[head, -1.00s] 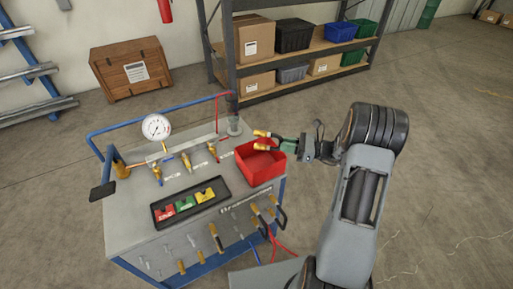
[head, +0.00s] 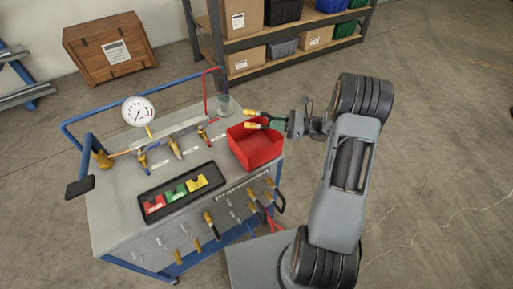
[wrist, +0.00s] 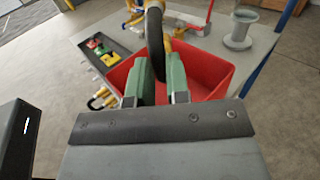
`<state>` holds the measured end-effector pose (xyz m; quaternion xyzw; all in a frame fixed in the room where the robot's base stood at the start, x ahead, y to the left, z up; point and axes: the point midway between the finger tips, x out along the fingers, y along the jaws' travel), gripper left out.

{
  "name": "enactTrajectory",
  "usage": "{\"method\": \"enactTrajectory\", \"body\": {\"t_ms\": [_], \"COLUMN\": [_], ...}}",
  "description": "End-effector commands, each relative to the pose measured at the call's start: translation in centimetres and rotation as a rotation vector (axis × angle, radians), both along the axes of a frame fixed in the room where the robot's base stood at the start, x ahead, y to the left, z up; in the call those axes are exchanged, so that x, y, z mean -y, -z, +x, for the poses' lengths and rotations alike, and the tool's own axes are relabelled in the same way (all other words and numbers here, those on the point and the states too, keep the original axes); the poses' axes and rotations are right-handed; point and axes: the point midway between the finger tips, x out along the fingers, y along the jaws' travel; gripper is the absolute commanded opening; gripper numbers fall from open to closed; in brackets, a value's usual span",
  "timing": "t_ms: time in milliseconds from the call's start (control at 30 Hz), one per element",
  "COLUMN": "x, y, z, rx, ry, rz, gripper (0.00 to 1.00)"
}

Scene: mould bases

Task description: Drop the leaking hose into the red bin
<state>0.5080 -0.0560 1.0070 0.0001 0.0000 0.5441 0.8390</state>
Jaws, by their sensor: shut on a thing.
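My gripper (head: 279,122) is at the bin's right rear edge in the head view, its green finger pads closed on the hose. The hose has two brass ends (head: 255,126) pointing left over the bin. In the wrist view the hose is a black bent tube (wrist: 154,35) pinched between the green pads (wrist: 161,78). The red bin (head: 262,153) stands open on the right end of the bench top. In the wrist view the bin (wrist: 218,66) lies below and beyond the pads. The fingers and mount hide part of its inside.
The grey bench (head: 120,215) carries a pressure gauge (head: 138,110), a row of valves and a black tray (head: 150,205) with red, green and yellow pieces. A grey spool-like stand (wrist: 238,30) is behind the bin. Tools hang on the bench front. Shelving stands behind.

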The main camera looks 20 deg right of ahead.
Motion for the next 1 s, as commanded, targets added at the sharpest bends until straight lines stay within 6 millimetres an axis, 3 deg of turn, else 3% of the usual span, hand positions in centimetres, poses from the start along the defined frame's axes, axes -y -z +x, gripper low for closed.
{"method": "enactTrajectory", "body": {"t_ms": [333, 367, 667, 1000], "x": [0.11, 0.12, 0.12, 0.74], "y": [0.61, 0.61, 0.64, 0.76], "z": [0.0, 0.0, -0.01, -0.24], "rx": [0.001, 0.001, 0.0, 0.001], "ry": [0.002, 0.002, 0.002, 0.005], "rz": [0.001, 0.001, 0.0, 0.0], "gripper": [0.0, 0.17, 0.46, 0.46]}}
